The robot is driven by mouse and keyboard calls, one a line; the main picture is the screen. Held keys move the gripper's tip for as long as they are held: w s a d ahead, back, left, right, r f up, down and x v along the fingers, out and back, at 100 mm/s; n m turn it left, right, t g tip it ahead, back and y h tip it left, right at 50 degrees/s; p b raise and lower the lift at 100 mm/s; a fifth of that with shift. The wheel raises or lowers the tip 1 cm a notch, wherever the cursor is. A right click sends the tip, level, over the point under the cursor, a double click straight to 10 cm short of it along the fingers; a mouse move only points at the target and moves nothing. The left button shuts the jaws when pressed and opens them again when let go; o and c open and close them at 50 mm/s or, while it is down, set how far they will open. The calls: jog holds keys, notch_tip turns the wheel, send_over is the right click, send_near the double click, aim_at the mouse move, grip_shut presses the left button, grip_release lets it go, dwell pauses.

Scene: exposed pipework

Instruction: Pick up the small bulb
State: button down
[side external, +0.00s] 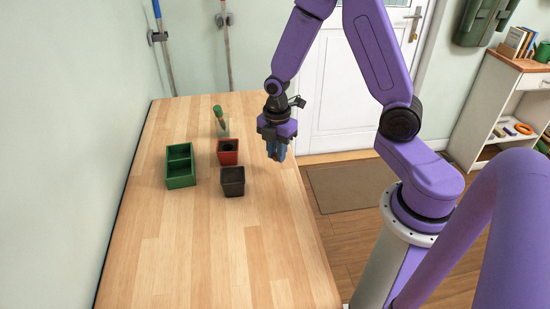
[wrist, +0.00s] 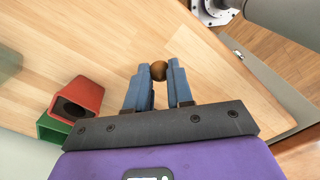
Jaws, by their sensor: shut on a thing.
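The small bulb (wrist: 159,70) is a round brown thing between my fingertips in the wrist view. My gripper (wrist: 158,78) is shut on it, with one blue finger on each side.
On the wooden table (side external: 220,255) stand a green two-compartment box (side external: 180,181), a red pot (side external: 228,158), a black pot (side external: 232,188) and a clear container with a green-handled thing (side external: 219,115). A wall borders the left. The table's near part is clear.

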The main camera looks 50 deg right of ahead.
jog(key=s+r, duration=0.9)
jog(key=s, duration=0.4)
jog(key=shift+s+a, duration=0.15)
jog(key=shift+a, duration=0.3)
